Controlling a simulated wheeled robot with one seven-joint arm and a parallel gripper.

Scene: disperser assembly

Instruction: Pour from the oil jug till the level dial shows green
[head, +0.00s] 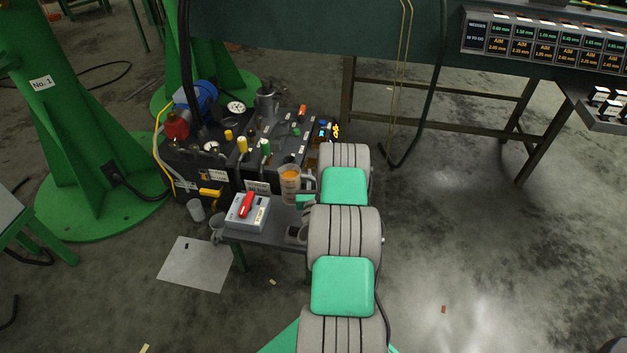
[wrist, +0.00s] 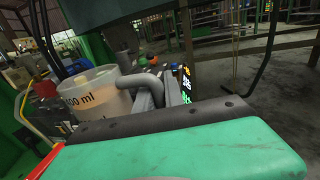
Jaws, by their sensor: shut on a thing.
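The oil jug (head: 290,186) is a clear, marked beaker with amber oil in it and a grey handle. It stands out at the front of the dark hydraulic unit, above the small bench, and looks roughly upright. In the wrist view the jug (wrist: 92,98) shows large "ml" marks at the left. My gripper (head: 308,199) is shut on the jug's handle; my arm hides part of it. Two round white dials show on the unit, one on top (head: 236,107) and one at the front left (head: 212,147); I cannot tell which is the level dial, or read its needle.
The unit's top holds a grey metal can (head: 267,104) and several coloured caps. A grey box with a red lever (head: 247,206) sits on the bench (head: 262,237). Green columns stand at left.

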